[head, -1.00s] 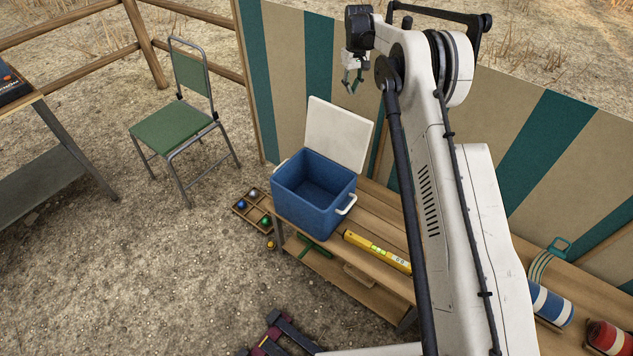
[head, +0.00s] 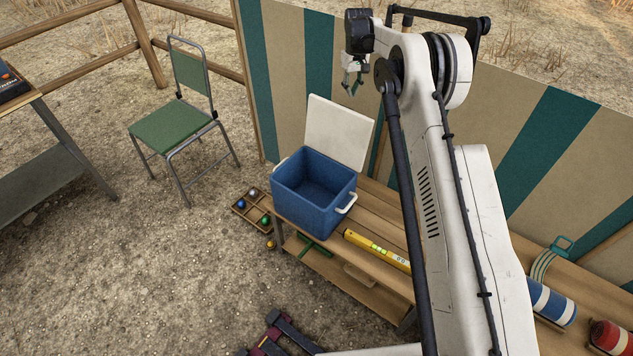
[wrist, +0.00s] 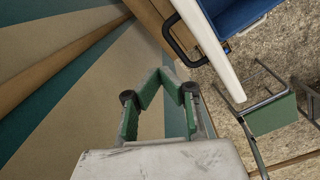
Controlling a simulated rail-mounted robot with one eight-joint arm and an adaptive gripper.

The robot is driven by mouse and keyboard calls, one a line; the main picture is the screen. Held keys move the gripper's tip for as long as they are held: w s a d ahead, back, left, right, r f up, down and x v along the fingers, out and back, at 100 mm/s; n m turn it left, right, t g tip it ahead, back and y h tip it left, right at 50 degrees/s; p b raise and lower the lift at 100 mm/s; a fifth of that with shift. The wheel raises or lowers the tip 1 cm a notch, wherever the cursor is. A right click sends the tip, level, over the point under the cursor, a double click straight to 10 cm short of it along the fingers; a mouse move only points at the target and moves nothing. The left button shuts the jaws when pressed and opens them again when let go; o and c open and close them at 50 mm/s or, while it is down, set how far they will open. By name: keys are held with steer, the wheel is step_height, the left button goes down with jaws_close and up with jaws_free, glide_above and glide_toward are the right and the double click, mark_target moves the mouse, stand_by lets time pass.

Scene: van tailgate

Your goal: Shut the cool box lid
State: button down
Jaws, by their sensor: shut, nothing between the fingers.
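The blue cool box (head: 312,200) stands on the wooden bench, empty inside as far as I see. Its white lid (head: 339,133) stands open at the back, tilted up toward the striped panel. In the wrist view the lid (wrist: 205,45) shows nearly edge-on, with the blue box (wrist: 238,14) beyond it and a dark handle (wrist: 182,45) beside it. My gripper (head: 353,88) is above and behind the lid, near the panel, apart from the lid. In the wrist view my gripper's green fingers (wrist: 170,80) are shut and empty.
The striped panel (head: 555,130) runs close behind the bench. A yellow level (head: 377,251) lies right of the box. Blue and red cylinders (head: 551,302) lie farther right. A green chair (head: 170,130) and a tray of balls (head: 250,208) stand left on the ground.

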steer(key=shift+f+b, duration=1.7)
steer(key=shift+f, duration=1.1)
steer(key=s+a+b, duration=0.3)
steer(key=s+a, duration=0.7)
steer(key=s, duration=0.1)
steer(key=shift+s+b, duration=0.2)
steer(key=shift+b, duration=0.2)
stand_by(0.5)
step_height(320, 180, up, 9)
steer(key=p, duration=0.3)
steer(key=shift+w+d, duration=0.4)
stand_by(1.5)
